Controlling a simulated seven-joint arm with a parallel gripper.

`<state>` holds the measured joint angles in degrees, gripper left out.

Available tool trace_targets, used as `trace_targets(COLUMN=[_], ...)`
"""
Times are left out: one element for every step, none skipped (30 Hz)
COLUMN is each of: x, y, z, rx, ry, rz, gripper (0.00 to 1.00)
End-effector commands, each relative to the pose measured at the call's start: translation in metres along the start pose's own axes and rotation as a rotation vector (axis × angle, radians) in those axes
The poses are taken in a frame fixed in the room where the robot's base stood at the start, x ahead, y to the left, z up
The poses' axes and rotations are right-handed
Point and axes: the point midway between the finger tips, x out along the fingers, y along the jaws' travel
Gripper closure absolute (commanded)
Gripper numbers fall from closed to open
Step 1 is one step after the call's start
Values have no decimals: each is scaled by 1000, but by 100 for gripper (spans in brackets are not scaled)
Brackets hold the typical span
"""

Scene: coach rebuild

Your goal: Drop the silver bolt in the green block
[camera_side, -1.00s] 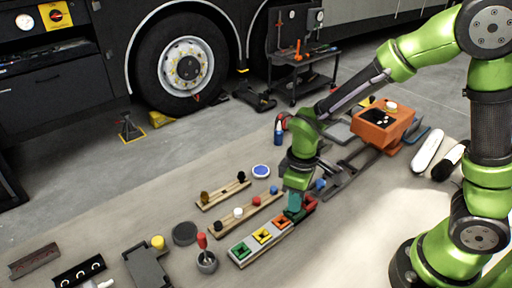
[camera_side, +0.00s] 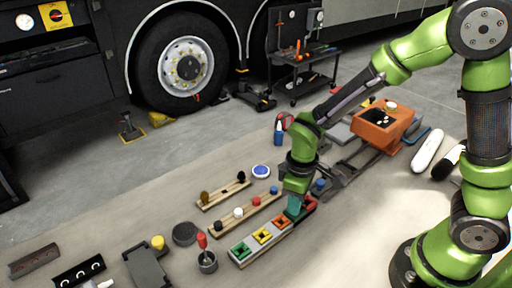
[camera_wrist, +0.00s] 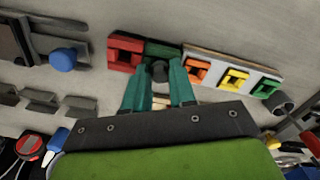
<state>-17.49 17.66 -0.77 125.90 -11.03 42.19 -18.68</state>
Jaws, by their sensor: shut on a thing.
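My gripper (camera_wrist: 160,68) has teal fingers and is shut on a dark grey, round-headed piece (camera_wrist: 159,71), which looks like the silver bolt. In the side view, my gripper (camera_side: 294,207) is low over the row of blocks, between the orange and red ones, and hides the bolt. In the wrist view, a dark green block (camera_wrist: 165,48) lies right at the fingertips, beside a red block (camera_wrist: 125,50). I cannot tell whether the bolt touches it or is inside it. A brighter green block (camera_side: 241,250) with a square recess is at the row's other end.
A yellow block (camera_side: 262,236) and an orange block (camera_side: 282,223) share the row. Wooden rails with coloured pegs (camera_side: 245,212) lie behind it. The floor in front of the row is clear.

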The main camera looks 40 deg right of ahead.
Motion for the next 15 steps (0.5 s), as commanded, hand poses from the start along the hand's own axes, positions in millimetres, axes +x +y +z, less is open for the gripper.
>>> trace_targets(x=[2, 2, 3, 4, 5, 6, 6, 7, 7, 7, 7, 7, 7, 7, 7], y=[0, 0, 0, 0, 0, 0, 0, 0, 0, 0, 0, 0, 0, 0, 0], z=[0, 0, 0, 0, 0, 0, 0, 0, 0, 0, 0, 0, 0, 0, 0], rx=[0, 0, 0, 0, 0, 0, 0, 0, 0, 1, 1, 1, 1, 1, 1], ry=[-1, -1, -1, -1, 0, 0, 0, 0, 0, 0, 1, 1, 0, 0, 0], rz=[0, 0, 0, 0, 0, 0, 0, 0, 0, 0, 0, 0, 0, 0, 0], gripper=[100, 100, 100, 100, 100, 100, 100, 100, 100, 100, 100, 100, 100, 72, 66])
